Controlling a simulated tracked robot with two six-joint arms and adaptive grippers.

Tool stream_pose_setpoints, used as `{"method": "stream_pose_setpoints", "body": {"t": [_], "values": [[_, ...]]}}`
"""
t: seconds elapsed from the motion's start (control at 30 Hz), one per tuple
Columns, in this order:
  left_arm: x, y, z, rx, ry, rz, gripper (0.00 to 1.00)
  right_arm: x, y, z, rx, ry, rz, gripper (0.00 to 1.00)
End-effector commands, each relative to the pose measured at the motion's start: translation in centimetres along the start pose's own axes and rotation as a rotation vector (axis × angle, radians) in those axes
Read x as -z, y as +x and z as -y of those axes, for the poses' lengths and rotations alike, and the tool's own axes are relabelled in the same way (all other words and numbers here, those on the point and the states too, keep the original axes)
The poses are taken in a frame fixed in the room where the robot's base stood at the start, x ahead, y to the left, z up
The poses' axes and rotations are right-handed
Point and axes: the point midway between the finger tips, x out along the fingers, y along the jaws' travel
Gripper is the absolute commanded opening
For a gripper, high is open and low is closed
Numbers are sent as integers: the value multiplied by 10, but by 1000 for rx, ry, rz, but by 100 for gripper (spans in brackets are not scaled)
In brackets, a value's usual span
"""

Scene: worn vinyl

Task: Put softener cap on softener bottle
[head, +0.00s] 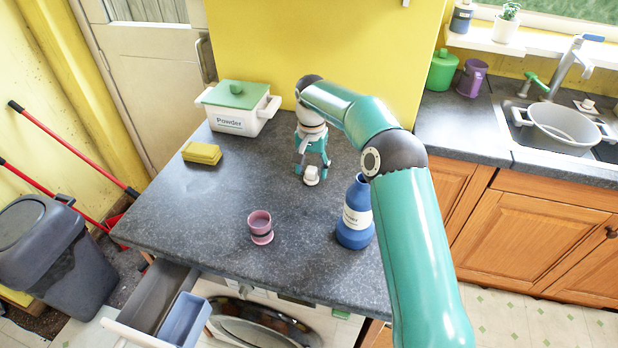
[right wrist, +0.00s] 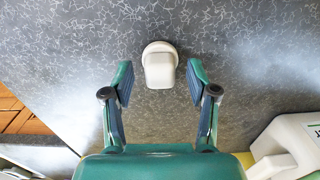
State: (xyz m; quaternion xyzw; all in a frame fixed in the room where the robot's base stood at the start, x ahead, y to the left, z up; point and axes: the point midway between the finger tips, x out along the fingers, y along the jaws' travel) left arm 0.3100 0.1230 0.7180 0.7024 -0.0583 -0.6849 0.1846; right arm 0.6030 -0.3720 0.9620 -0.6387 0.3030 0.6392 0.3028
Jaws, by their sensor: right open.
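The softener cap (head: 311,176) is small and white, with a round base and a squarish top. It sits on the dark speckled worktop, and the right wrist view shows it too (right wrist: 160,66). My right gripper (head: 313,168) is open at the cap. In the right wrist view its fingers (right wrist: 160,84) are spread left and right of the cap's near end, with gaps on both sides. The softener bottle (head: 355,222) is blue with a pale label and stands upright toward the worktop's front right, partly hidden by my right arm. My left gripper is not in view.
A pink cup (head: 260,227) stands left of the bottle. A yellow sponge (head: 202,153) and a white powder box (head: 232,122) with a green lid are at the back left. An open drawer (head: 160,300) is below the front edge. The worktop's left middle is clear.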

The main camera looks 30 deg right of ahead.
Motion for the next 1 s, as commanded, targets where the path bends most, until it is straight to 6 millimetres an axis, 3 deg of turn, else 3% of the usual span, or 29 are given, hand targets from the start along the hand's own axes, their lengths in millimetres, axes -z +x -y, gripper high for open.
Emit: {"method": "stream_pose_setpoints", "body": {"t": [1.0], "values": [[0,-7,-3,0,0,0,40,0,-1,1,0,-1,1,58]]}}
